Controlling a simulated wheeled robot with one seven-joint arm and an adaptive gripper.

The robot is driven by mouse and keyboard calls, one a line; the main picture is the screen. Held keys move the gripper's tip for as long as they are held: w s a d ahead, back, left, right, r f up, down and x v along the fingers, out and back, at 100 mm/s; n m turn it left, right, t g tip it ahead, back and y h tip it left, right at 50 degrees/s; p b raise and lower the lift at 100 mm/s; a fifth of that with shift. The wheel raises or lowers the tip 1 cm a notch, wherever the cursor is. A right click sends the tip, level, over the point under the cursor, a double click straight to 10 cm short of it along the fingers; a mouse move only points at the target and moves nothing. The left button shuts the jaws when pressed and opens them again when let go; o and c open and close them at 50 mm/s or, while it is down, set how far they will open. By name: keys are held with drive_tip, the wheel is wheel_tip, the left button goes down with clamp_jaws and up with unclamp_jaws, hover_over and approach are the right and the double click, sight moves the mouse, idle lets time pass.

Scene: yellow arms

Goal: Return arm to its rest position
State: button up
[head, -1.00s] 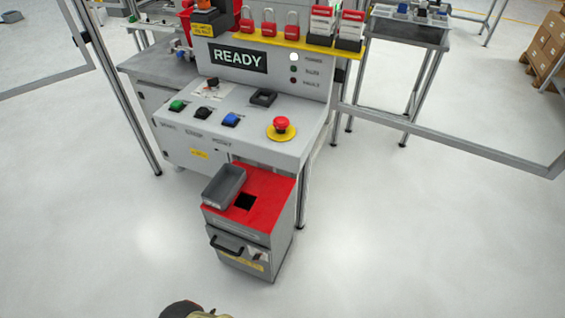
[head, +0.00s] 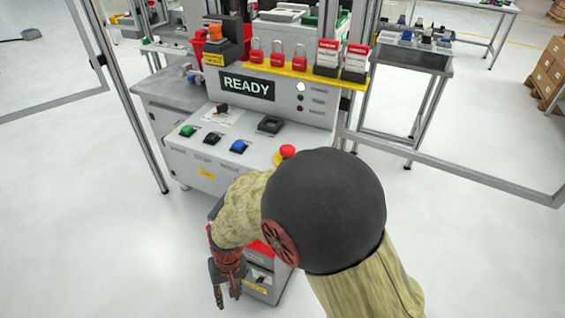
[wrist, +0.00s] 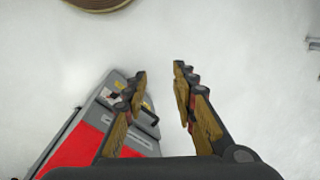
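My gripper (head: 226,294) hangs at the lower left of my yellow-sleeved arm (head: 370,285) in the head view, pointing down. It is beside the front left of the red-topped grey bin. In the wrist view my gripper (wrist: 160,78) has its two fingers apart, with only pale floor between the tips. It holds nothing. The bin (wrist: 75,145) shows left of and partly behind the left finger. The dark round elbow of my arm covers much of the bin and part of the console in the head view.
A grey console (head: 185,155) with a READY display (head: 247,86) and a red emergency button (head: 287,151) stands behind the arm. Red padlocks (head: 277,52) sit on its yellow shelf. Metal frame posts (head: 128,100) stand at both sides. The floor (head: 90,240) at the left is clear.

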drive_tip(key=s+d+r+m+t+p, duration=0.2)
drive_tip(key=d+r+t, duration=0.1)
drive_tip(key=d+r, duration=1.4)
drive_tip(key=s+d+r+m+t+h+p, duration=0.1)
drive_tip(key=d+r+t, duration=0.3)
drive_tip(key=d+r, duration=1.4)
drive_tip(key=shift+s+d+r+m+p, duration=0.25)
drive_tip(key=shift+s+d+m+p, duration=0.15)
drive_tip(key=shift+m, duration=0.5)
